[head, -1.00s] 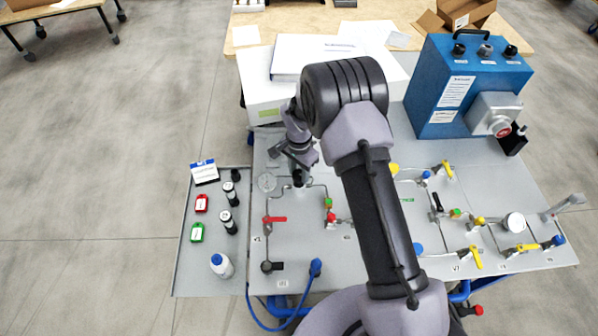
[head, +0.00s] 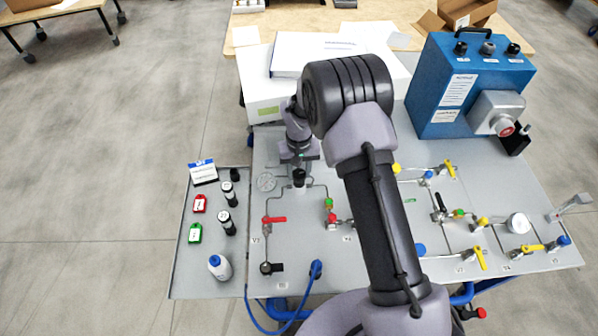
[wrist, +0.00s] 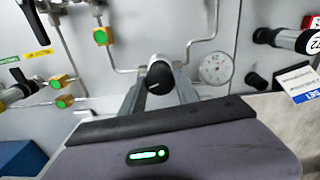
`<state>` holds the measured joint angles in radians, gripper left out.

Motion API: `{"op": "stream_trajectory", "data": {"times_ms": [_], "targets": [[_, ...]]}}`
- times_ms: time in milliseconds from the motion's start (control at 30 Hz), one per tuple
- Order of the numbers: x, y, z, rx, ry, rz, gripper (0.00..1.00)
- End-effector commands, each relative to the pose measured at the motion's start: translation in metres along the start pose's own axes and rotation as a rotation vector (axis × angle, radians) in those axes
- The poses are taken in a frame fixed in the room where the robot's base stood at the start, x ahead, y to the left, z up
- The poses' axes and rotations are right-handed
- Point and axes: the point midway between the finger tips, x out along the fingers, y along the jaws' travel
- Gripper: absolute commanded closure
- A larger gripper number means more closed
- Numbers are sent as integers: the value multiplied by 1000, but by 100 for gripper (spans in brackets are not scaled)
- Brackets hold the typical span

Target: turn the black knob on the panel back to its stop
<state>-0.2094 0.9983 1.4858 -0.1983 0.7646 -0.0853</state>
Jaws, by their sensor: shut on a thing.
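The black knob (head: 299,175) stands on the grey panel (head: 330,262), on a pipe line near its left side. In the wrist view the knob (wrist: 159,76) faces me on a pale round stem, with a small light mark on its face. My gripper (wrist: 160,86) has one finger on each side of the knob and is shut on it. In the head view my gripper (head: 299,160) is at the knob's far side, and its fingertips are hard to make out.
A round gauge (head: 267,182) sits just left of the knob. A red-handled valve (head: 273,220) and a green-and-red fitting (head: 329,210) are nearer. A side tray (head: 187,270) holds bottles and tags. A blue box (head: 425,95) stands at the back right.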

Motion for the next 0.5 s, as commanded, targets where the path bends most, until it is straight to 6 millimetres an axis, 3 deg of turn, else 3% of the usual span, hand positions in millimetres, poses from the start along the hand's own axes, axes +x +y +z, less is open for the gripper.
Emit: {"op": "stream_trajectory", "data": {"times_ms": [500], "targets": [[-1, 0, -1, -487, 2, 0, 100]]}}
